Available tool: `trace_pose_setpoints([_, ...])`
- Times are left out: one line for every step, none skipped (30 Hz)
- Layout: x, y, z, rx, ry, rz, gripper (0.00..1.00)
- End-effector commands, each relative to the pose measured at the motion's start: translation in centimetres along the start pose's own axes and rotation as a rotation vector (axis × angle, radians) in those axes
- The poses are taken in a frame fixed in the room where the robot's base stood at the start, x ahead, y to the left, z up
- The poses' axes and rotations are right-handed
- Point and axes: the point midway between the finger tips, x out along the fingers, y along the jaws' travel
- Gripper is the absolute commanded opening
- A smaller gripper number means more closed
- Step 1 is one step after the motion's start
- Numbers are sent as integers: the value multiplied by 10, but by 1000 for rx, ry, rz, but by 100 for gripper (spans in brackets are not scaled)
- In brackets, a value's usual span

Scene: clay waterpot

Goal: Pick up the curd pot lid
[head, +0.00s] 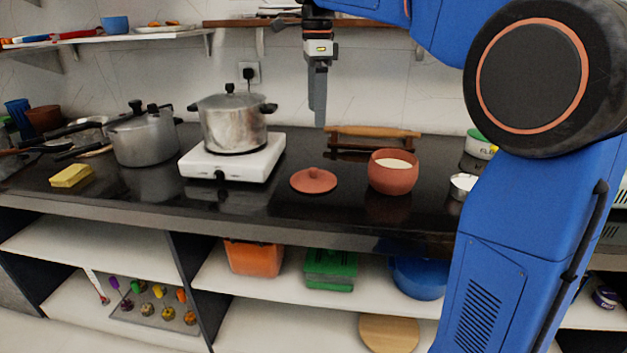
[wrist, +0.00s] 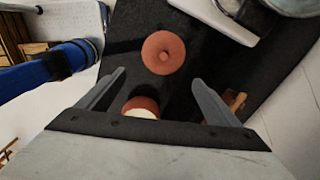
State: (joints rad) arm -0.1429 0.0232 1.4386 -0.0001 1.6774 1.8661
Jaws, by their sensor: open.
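The curd pot lid (head: 313,181) is a round terracotta disc with a small knob, lying flat on the black counter. It also shows in the wrist view (wrist: 163,53), beyond my fingertips. The terracotta curd pot (head: 393,174) stands uncovered to the right of the lid, with white curd inside. In the wrist view the pot (wrist: 141,103) is partly hidden by my gripper's base. My gripper (head: 318,122) points down, above the counter, well clear of the lid. In the wrist view my gripper (wrist: 158,78) has its fingers wide apart with nothing held between them.
A steel pot (head: 233,123) stands on a white stove (head: 234,161) left of the lid. A wooden rolling pin (head: 374,132) lies on a stand behind. A small steel bowl (head: 463,186) is right of the curd pot. The counter around the lid is clear.

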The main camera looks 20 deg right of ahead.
Motion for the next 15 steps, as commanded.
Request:
trace_pose_setpoints([1,-2,1,8,1,3,86])
trace_pose_setpoints([3,-2,1,11,1,4,86])
trace_pose_setpoints([6,-2,1,14,1,5,86])
trace_pose_setpoints([9,-2,1,15,1,4,86])
trace_pose_setpoints([13,-2,1,15,1,4,86])
trace_pose_setpoints([20,-2,1,14,2,6,86])
trace_pose_setpoints([25,-2,1,14,1,5,86])
trace_pose_setpoints([30,-2,1,14,1,5,86])
trace_pose_setpoints([37,-2,1,14,2,5,86])
trace_pose_setpoints([43,-2,1,13,1,5,86])
trace_pose_setpoints([48,-1,1,13,2,5,86])
trace_pose_setpoints([55,-2,1,13,2,5,86])
trace_pose_setpoints([61,-2,1,13,1,5,86])
trace_pose_setpoints([66,-2,1,13,2,5,86])
trace_pose_setpoints([73,-2,1,13,1,5,86])
